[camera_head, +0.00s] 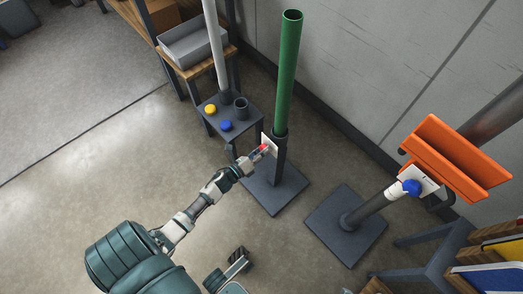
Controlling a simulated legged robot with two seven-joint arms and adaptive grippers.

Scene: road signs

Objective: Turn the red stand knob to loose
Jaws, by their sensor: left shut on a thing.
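The red stand knob (264,148) is on a white plate at the lower part of the dark stand (279,163) that carries an upright green pole (287,70). My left gripper (257,153) reaches in from the lower left and is shut on the red knob. Its fingers hide part of the knob, and the knob's exact turn is too small to tell. Part of my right gripper (238,262) shows at the bottom, away from the stand, and its jaws are unclear.
A second stand (347,222) with a blue knob (411,187) and an orange bracket (455,158) leans at the right. A small dark table (213,122) holds a yellow knob (210,109) and a blue knob (226,126). A shelf stands lower right.

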